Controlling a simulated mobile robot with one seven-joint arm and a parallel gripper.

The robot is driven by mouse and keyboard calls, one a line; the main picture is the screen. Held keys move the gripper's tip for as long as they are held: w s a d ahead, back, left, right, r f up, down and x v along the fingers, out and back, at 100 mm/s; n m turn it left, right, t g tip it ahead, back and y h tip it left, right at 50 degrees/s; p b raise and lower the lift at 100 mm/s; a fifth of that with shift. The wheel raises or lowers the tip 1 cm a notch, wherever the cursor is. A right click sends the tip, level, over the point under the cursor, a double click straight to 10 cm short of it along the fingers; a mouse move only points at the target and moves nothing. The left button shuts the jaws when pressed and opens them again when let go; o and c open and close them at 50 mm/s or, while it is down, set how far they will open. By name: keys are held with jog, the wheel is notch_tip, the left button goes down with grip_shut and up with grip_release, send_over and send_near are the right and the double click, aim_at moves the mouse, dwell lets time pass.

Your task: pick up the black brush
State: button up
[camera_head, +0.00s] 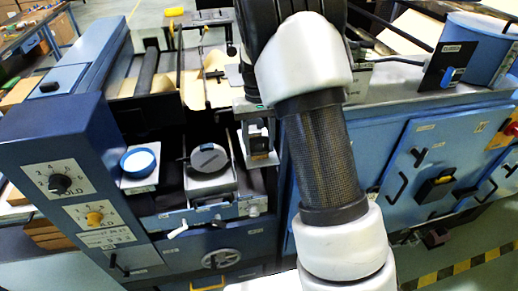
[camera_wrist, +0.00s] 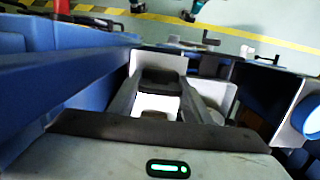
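My gripper (camera_head: 258,138) points down over the front of the blue machine, to the right of a round grey lid. Its two fingers also show in the wrist view (camera_wrist: 162,88). A dark block, which looks like the black brush (camera_wrist: 161,76), lies between the fingertips. In the head view the dark block (camera_head: 259,146) shows low between the fingers, over a pale holder. The fingers are apart with the block spanning the gap. I cannot tell whether they press on it or only stand beside it. Part of the block is hidden by the fingers.
The grey round lid (camera_head: 209,158) is close on the gripper's left. The blue machine side with knobs (camera_head: 62,183) stands at left. Blue cabinets with black handles (camera_head: 430,165) are at right.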

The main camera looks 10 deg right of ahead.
jog(key=shift+c, duration=1)
jog(key=shift+r, duration=0.1)
notch_tip(320, 180, up, 28)
jog(key=p, duration=0.1)
